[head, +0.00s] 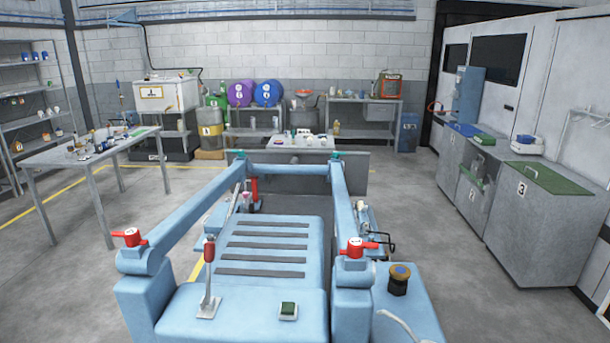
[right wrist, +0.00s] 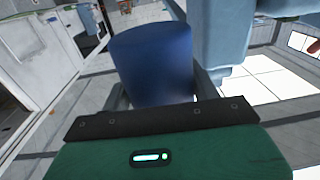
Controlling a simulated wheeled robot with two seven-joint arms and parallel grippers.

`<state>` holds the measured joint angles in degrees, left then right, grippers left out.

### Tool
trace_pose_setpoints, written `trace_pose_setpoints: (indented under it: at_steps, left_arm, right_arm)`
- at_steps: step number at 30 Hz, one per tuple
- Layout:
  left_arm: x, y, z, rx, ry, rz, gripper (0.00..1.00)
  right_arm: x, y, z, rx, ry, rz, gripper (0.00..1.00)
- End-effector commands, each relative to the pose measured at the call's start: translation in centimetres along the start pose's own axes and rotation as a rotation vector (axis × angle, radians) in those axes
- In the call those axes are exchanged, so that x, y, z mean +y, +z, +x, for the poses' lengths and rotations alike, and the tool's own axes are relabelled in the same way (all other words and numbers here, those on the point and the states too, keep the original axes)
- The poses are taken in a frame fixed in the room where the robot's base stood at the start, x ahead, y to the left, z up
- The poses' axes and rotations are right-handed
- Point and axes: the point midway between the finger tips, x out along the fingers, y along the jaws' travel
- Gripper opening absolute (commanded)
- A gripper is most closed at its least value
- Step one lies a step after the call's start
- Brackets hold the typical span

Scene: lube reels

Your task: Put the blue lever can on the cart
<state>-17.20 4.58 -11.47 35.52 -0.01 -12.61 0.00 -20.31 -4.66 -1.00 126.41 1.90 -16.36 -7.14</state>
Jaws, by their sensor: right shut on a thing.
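A plain dark blue can (right wrist: 150,62) fills the middle of the right wrist view. My right gripper (right wrist: 158,92) is shut on it, with one grey finger on each side. The can's lower part is hidden behind the gripper's dark edge and green body. Neither the held can nor my right gripper can be made out in the head view. My left gripper is not in view. I cannot tell for certain which thing is the cart.
A light blue structure with red levers (head: 270,225) fills the front middle. A grey table with small items (head: 88,157) stands left, beside shelves (head: 30,95). Grey cabinets (head: 530,220) line the right. Drums (head: 240,93) and a workbench (head: 345,100) are at the back. The right floor is clear.

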Motion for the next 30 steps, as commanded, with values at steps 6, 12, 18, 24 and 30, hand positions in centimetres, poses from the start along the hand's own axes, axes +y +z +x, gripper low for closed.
trace_pose_setpoints:
  at_steps: [6, 12, 18, 24, 30]
  left_arm:
    - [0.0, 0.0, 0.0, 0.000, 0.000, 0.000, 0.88]
    - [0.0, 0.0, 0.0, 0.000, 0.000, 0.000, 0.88]
    - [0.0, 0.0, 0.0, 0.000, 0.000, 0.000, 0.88]
    - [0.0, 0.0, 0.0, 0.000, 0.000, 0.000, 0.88]
    - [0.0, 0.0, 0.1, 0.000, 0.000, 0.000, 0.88]
  right_arm:
    - [-1.3, 0.2, -3.6, 0.003, -0.002, 0.009, 0.22]
    - [-1.6, 0.1, -4.5, 0.006, -0.002, 0.010, 0.22]
    - [-1.6, 0.1, -4.4, 0.006, -0.002, 0.009, 0.22]
    - [-1.6, 0.1, -4.4, 0.006, -0.002, 0.011, 0.22]
    - [-1.6, 0.2, -4.2, 0.006, -0.004, 0.010, 0.22]
